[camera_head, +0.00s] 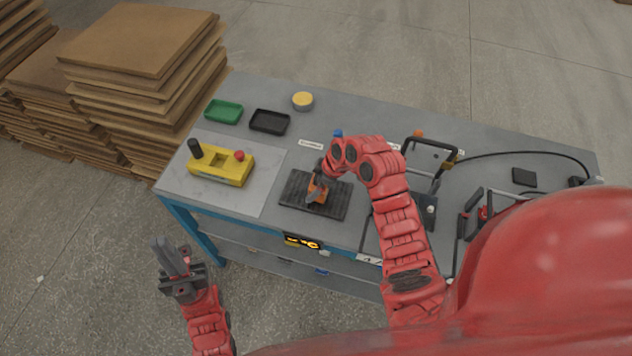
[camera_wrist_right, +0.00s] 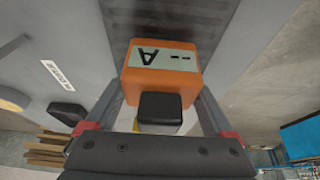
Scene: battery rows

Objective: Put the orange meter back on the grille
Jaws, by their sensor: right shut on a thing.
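The orange meter (camera_head: 319,188) is between the fingers of my right gripper (camera_head: 316,196), over the dark grille (camera_head: 298,203) on the grey workbench. In the right wrist view the orange meter (camera_wrist_right: 161,72) shows its pale display with marks on it, and my right gripper (camera_wrist_right: 160,110) is shut on it. The grille (camera_wrist_right: 165,14) lies behind the meter in that view. I cannot tell whether the meter touches the grille. My left gripper (camera_head: 172,262) is off the bench at the lower left, above the floor, apart from the meter; its fingers look close together.
A yellow box (camera_head: 222,166) with a black knob and red button stands left of the grille. A green tray (camera_head: 224,111), a black tray (camera_head: 270,122) and a yellow round container (camera_head: 302,101) stand behind. Black-framed fixtures (camera_head: 432,150) crowd the right side.

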